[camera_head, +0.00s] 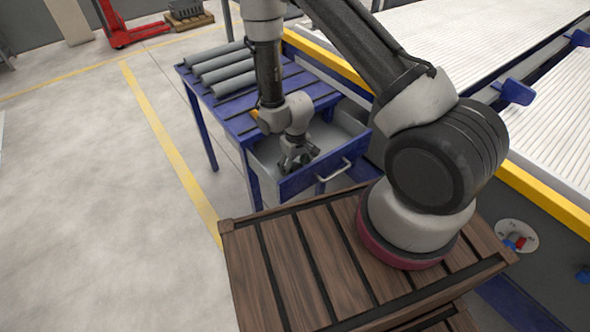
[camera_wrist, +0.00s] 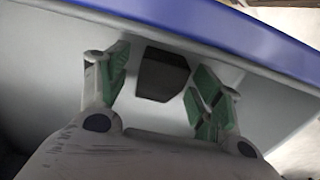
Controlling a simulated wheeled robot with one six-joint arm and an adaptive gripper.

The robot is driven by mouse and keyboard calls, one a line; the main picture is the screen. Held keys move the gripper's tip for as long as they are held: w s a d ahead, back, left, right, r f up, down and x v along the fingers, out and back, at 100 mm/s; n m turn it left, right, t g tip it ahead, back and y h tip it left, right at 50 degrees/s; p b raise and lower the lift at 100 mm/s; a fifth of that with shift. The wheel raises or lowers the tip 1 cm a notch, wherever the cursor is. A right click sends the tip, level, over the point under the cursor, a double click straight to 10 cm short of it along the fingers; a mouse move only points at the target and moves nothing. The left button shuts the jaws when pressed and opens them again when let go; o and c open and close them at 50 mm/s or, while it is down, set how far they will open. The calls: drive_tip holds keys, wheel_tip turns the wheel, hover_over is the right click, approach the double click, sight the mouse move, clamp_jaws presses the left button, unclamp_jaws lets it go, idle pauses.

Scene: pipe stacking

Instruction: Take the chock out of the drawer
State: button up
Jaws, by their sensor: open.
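The blue drawer (camera_head: 323,180) is pulled out from under the blue table, with its light grey inside showing and a pale handle on its front. My gripper (camera_head: 298,163) points down into the drawer. In the wrist view, the dark chock (camera_wrist: 162,74) lies on the drawer's light floor, near the blue-edged drawer front (camera_wrist: 215,22). My gripper (camera_wrist: 158,92) is open there, with its green-padded fingers on either side of the chock and gaps visible between. In the head view, the chock cannot be made out behind my gripper.
Several grey pipes (camera_head: 222,66) lie on the blue table (camera_head: 240,122) above the drawer. A conveyor with a yellow edge (camera_head: 545,200) runs along the right. A red pallet jack (camera_head: 125,30) stands far back left. The floor at left is clear.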

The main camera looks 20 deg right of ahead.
drive_tip(key=c, duration=1.1)
drive_tip(key=shift+c, duration=0.2)
